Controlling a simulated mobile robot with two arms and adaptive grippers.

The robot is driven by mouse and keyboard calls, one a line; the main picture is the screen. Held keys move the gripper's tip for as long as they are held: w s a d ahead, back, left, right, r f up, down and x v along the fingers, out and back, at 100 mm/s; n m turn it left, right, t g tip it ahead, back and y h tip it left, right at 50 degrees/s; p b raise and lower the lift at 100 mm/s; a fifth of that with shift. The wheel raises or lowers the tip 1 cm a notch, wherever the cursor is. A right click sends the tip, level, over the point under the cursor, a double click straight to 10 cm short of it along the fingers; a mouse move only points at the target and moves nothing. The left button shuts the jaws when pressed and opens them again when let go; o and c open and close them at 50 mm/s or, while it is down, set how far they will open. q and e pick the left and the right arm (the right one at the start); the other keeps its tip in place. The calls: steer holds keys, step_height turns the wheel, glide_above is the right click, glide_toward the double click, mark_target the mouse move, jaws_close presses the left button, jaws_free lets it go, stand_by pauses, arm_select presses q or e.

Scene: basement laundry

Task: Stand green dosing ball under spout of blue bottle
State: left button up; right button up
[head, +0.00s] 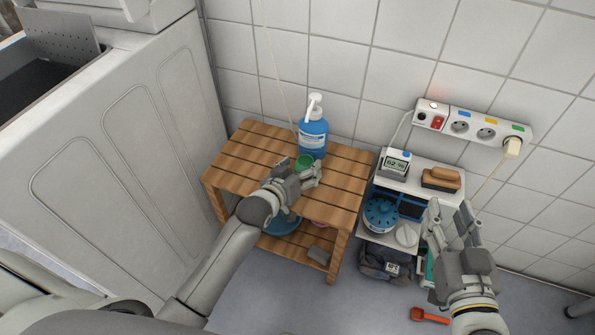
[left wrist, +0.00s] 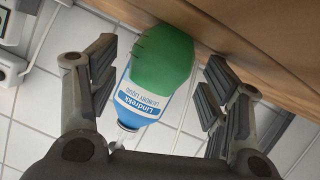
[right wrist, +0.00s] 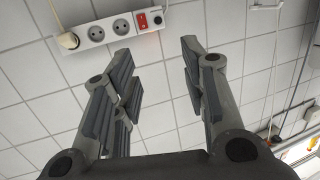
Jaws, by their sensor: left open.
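The blue bottle (head: 313,138) with its white pump spout (head: 314,103) stands upright on the slatted wooden table near the wall. The green dosing ball (head: 304,161) rests on the table just in front of the bottle, partly hidden by my left gripper (head: 296,176). In the left wrist view, which is upside down, the green ball (left wrist: 162,60) lies between the two spread fingers, with the bottle (left wrist: 145,97) behind it. The left gripper is open, with gaps visible on both sides of the ball. My right gripper (head: 450,222) is open and empty, away from the table.
The wooden table (head: 240,165) has free slats to the left. To its right, a white shelf (head: 425,172) holds a meter (head: 395,164) and a brush (head: 441,180). A power strip (head: 474,125) is on the wall. A red scoop (head: 428,316) lies on the floor.

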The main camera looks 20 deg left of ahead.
mark_target(301, 168)
arm_select(q)
steer(key=p+v, duration=0.2)
steer(key=v, duration=0.4)
steer(key=shift+w+r, duration=0.1)
steer(key=shift+r, duration=0.05)
steer(key=s+r+m+g+y+p, duration=0.1)
steer(key=s+m+g, duration=0.3)
steer(key=s, duration=1.7)
steer(key=g+p, duration=0.1)
steer(key=g, duration=0.2)
steer(key=shift+s+r, duration=0.2)
steer(key=shift+s, duration=0.1)
arm_select(e)
steer(key=s+d+f+g+h, duration=0.3)
steer(key=s+d+f+g, duration=0.2)
steer(key=s+f+g, duration=0.5)
step_height(301, 168, down, 3)
steer(key=shift+s, duration=0.9)
arm_select(q)
steer(key=shift+a, duration=0.1)
